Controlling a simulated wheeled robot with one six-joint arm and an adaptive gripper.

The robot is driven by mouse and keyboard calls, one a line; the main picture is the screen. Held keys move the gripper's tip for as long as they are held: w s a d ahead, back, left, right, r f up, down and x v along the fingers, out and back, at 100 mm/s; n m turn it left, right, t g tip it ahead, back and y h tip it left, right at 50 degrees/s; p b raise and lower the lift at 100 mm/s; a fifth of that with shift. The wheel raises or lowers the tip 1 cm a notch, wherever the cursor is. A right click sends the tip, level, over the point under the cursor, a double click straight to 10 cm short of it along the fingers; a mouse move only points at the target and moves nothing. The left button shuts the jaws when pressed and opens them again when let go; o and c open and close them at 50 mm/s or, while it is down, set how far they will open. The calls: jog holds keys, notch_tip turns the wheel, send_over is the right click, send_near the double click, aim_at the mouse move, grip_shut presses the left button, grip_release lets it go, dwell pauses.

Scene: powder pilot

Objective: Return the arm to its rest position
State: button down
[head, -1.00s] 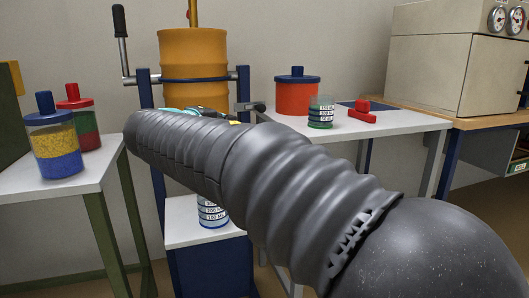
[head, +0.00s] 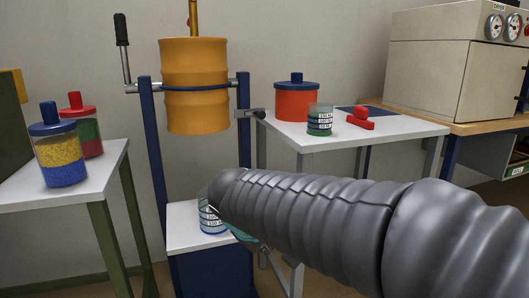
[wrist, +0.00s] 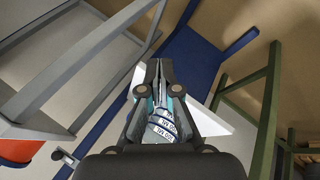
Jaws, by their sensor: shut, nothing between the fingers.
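My arm, sleeved in dark grey, reaches from the lower right toward the middle of the head view. In the wrist view my gripper (wrist: 158,68) has its fingers together with nothing held. In the head view the gripper is mostly hidden behind the arm. A clear beaker with printed marks (head: 206,217) stands on the low white-topped blue stand (head: 190,243), partly hidden by my arm. The beaker also shows below and between the gripper's finger links in the wrist view (wrist: 163,129), and it is apart from the fingertips as far as I can tell.
A yellow drum (head: 194,85) hangs in a blue frame (head: 152,150) above the stand. Jars of coloured powder (head: 61,157) stand on the left table. A red pot (head: 296,102), a green-marked beaker (head: 320,121) and a red object (head: 360,121) stand on the right table.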

jog(key=s+d+r+m+y+p, duration=0.2)
jog(key=s+d+m+p, duration=0.5)
jog(key=s+d, duration=0.8)
jog(key=s+r+m, duration=0.1)
jog(key=s+m, duration=0.1)
jog(key=shift+s+d+r+g, duration=0.25)
jog(key=shift+s+d+g, duration=0.05)
jog(key=shift+s, duration=0.1)
